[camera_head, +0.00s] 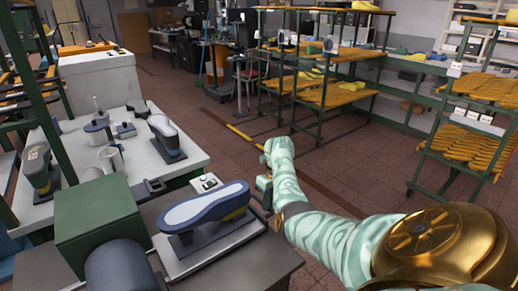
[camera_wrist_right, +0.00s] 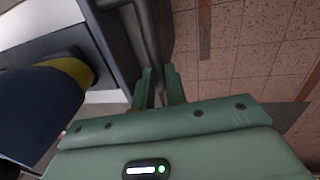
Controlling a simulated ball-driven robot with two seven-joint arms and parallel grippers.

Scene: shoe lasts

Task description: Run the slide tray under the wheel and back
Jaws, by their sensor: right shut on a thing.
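The slide tray (camera_head: 225,237) is a dark-edged plate with a pale top on the grey bench at the bottom centre of the head view. A shoe last (camera_head: 205,207) with a light sole facing up, dark blue sides and a yellow patch is mounted on it. In the wrist view the last (camera_wrist_right: 40,112) fills the left side. My right gripper (camera_head: 264,186) is at the tray's right end; the wrist view shows its green fingers (camera_wrist_right: 159,88) shut on a dark bar handle (camera_wrist_right: 150,35). A blue-grey cylinder (camera_head: 120,266), possibly the wheel, is left of the tray. My left gripper is out of view.
A green box housing (camera_head: 95,220) stands behind the cylinder. A small white control box (camera_head: 206,184) sits behind the tray. A white table (camera_head: 178,178) with another last (camera_head: 166,135) and a mug (camera_head: 110,160) is behind left. Open tiled floor and racks lie to the right.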

